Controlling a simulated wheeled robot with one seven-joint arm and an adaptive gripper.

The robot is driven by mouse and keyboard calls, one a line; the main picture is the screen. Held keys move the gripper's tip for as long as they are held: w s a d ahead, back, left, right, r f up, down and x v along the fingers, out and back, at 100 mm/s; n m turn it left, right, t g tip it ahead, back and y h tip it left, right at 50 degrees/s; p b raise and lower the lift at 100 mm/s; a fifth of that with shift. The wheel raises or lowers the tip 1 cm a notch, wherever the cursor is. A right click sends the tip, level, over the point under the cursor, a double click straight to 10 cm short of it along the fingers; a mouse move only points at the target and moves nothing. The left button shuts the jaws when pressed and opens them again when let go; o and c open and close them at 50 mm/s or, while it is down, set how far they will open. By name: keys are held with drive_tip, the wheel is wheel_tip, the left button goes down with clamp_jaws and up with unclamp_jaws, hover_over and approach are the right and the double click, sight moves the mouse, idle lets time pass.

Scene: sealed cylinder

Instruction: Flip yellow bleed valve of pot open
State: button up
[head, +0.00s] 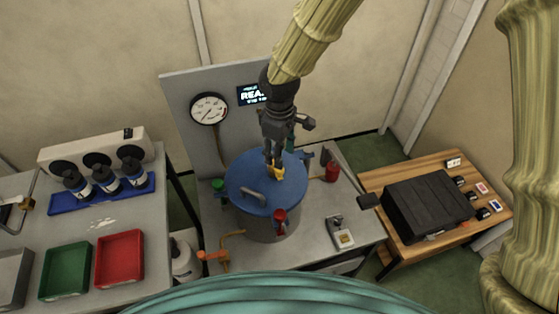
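The pot (272,229) is a grey cylinder with a blue lid (245,177) on the middle table. The yellow bleed valve (277,174) sits on top of the lid, towards its back. My gripper (275,163) points down right over the yellow valve, with its fingertips at or touching it. The fingers look close together, but at this size I cannot tell whether they are shut on the valve. The valve's lever position is partly hidden by the fingers.
A curved grey handle (253,195) and a red part (280,216) are close by on the pot. A gauge (209,109) and a lit display (249,95) are on the panel behind. An orange valve (214,255), a red canister (332,171) and a small device (341,233) surround the pot.

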wheel_tip(320, 180, up, 6)
drive_tip(key=shift+f, duration=0.15)
drive_tip(key=shift+f, duration=0.1)
idle(0.5)
